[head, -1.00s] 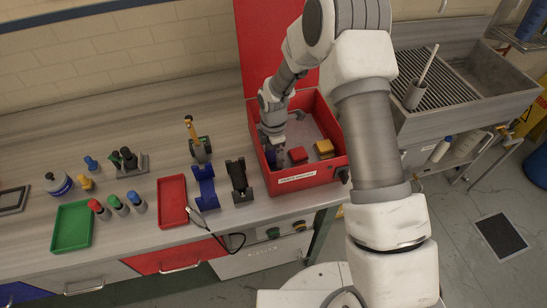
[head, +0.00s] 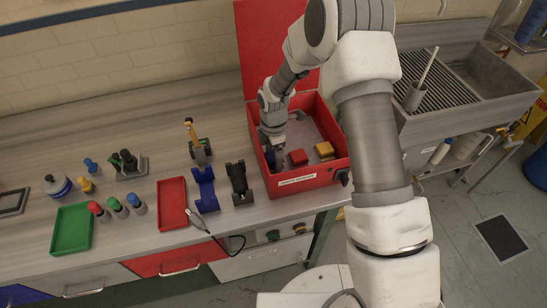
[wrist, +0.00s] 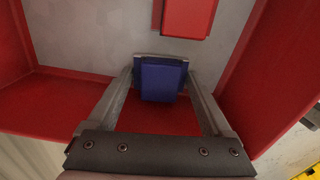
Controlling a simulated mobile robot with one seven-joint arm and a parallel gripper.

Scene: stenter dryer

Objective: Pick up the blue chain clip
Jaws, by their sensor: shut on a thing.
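The blue chain clip (wrist: 161,80) is a small blue block between the two fingers of my gripper (wrist: 160,65) in the wrist view. My gripper is shut on it, with a finger at each side. In the head view my gripper (head: 274,152) points down inside the open red box (head: 309,180), near its left wall. The clip shows there only as a small dark blue patch, partly hidden by the gripper. I cannot tell whether the clip touches the box floor.
A red block (head: 298,157) and a yellow block (head: 324,150) lie in the box to the right of my gripper. The box walls stand close around it, with the raised lid (head: 270,50) behind. A black holder (head: 239,183) stands left of the box.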

